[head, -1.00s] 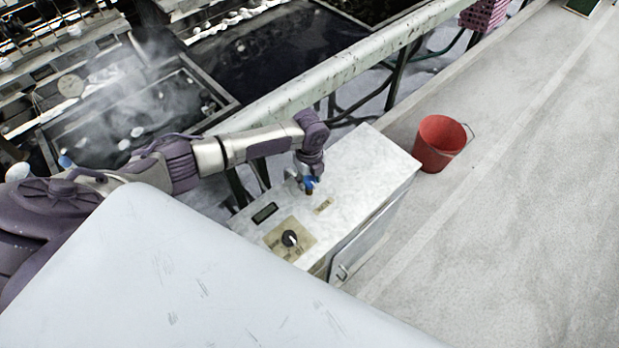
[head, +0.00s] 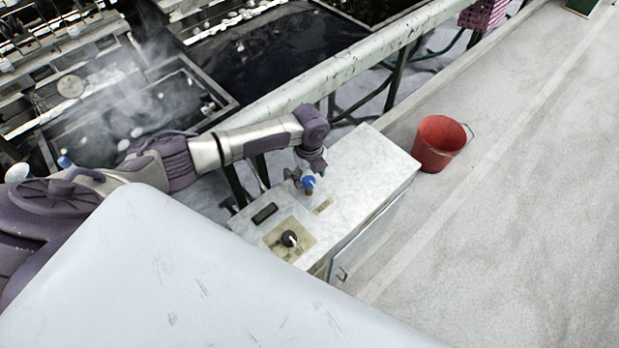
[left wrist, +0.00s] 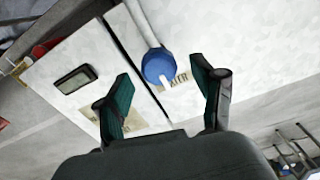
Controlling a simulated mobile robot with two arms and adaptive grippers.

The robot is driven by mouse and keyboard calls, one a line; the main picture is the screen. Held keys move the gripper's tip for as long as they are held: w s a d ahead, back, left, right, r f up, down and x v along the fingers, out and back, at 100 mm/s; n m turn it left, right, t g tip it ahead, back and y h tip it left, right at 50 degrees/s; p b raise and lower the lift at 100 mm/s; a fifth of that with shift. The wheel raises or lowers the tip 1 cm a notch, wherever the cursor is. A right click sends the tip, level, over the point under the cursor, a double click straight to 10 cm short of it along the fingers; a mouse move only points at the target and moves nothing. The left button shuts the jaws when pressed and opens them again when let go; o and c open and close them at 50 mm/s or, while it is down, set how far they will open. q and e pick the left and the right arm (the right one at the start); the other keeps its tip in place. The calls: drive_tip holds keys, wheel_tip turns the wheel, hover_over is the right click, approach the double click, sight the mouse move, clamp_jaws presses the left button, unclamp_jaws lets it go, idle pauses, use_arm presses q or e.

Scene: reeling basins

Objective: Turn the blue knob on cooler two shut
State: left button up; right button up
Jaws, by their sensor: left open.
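The blue knob (head: 308,182) shows just below my left gripper (head: 302,176) in the head view, over the white cooler box (head: 365,158). In the left wrist view the round blue knob (left wrist: 157,64) has a pale pointer and sits between the two spread fingertips of my left gripper (left wrist: 161,70). The fingers are open, with a gap visible on both sides of the knob. I cannot tell whether they reach down to its height. The cooler's number is not readable. My right gripper is not in view.
The cooler top also has a black dial (head: 289,239) and a dark display (head: 264,214). A pale rail (head: 330,78) runs behind the cooler, with steaming basins (head: 130,110) beyond. A red bucket (head: 438,143) stands on the floor to the right, where the floor is otherwise clear.

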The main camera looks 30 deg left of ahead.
sight(309, 181)
use_arm(q)
wheel_tip(309, 181, up, 10)
drive_tip(key=shift+r, duration=0.2)
idle(0.6)
